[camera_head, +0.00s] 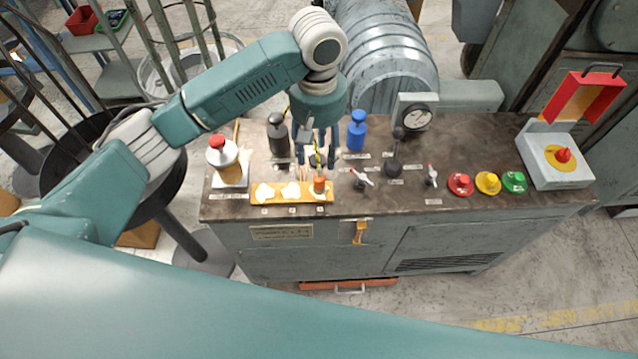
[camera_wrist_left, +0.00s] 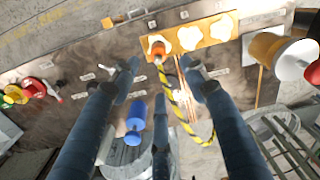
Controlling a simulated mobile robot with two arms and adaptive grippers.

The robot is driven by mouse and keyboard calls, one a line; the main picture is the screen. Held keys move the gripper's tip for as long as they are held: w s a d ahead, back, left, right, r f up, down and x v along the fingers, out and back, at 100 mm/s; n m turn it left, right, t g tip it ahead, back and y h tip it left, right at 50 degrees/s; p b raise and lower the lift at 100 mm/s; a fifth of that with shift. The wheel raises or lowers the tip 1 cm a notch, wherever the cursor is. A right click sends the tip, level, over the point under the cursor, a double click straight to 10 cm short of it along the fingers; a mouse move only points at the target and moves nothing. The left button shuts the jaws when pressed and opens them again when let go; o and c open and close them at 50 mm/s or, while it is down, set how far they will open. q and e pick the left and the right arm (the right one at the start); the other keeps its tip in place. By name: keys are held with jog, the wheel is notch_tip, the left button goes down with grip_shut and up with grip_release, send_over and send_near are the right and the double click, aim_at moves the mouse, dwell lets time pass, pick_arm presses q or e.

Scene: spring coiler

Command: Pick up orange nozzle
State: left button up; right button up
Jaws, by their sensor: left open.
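The orange nozzle (camera_head: 319,185) stands at the right end of a yellow-orange holder strip (camera_head: 263,200) on the console top. In the left wrist view the nozzle (camera_wrist_left: 158,48) shows near the top, with a yellow and black striped hose (camera_wrist_left: 176,97) running from it. My left gripper (camera_head: 318,160) is above and just behind the nozzle, pointing down. In the left wrist view its open fingers (camera_wrist_left: 158,75) are spread, with nothing held between them. The nozzle lies just beyond the fingertips. My right gripper is in neither view.
A black bottle (camera_head: 277,134) and a blue bottle (camera_head: 356,132) stand behind the gripper. A red-capped container (camera_head: 223,156) is left of the strip. Levers, a gauge (camera_head: 416,115) and red, yellow and green buttons (camera_head: 487,183) are to the right. A red-lidded box (camera_head: 555,150) stands at the right end.

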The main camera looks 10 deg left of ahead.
aim_at(319, 176)
pick_arm(q)
notch_tip(319, 176, down, 5)
jog(key=shift+f+p, duration=0.1)
jog(key=shift+p, duration=0.25)
notch_tip(319, 176, down, 4)
jog(key=shift+s+d+f+p, duration=0.15)
jog(key=shift+p, duration=0.65)
jog(key=shift+f, duration=0.5)
grip_shut()
